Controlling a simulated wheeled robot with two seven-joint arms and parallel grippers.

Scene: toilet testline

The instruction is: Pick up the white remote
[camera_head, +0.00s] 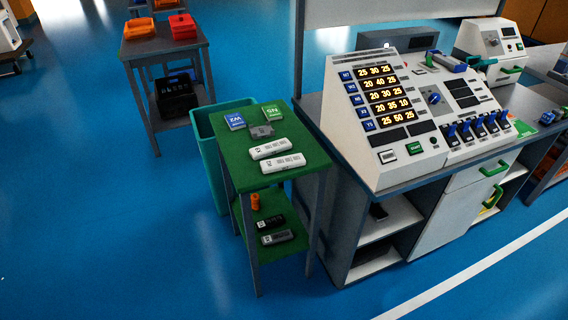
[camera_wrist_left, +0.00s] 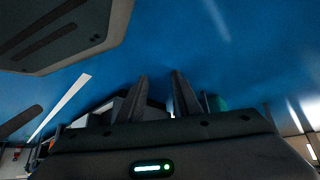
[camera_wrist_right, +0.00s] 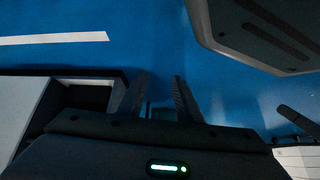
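Two white remotes lie side by side on the top of a small green table (camera_head: 230,165) in the head view. One white remote (camera_head: 268,149) is farther back and the other white remote (camera_head: 283,163) is nearer the front edge. My left gripper (camera_wrist_left: 157,75) shows in the left wrist view with its fingers apart and nothing between them. My right gripper (camera_wrist_right: 159,77) shows in the right wrist view, also open and empty. Neither gripper shows in the head view, and no remote can be made out in the wrist views.
A blue box (camera_head: 235,121), a green box (camera_head: 273,114) and a grey item (camera_head: 261,131) share the tabletop. Dark and grey remotes (camera_head: 277,237) lie on the lower shelf. A teal bin (camera_head: 205,150) stands left, a control console (camera_head: 390,120) right. Blue floor in front is clear.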

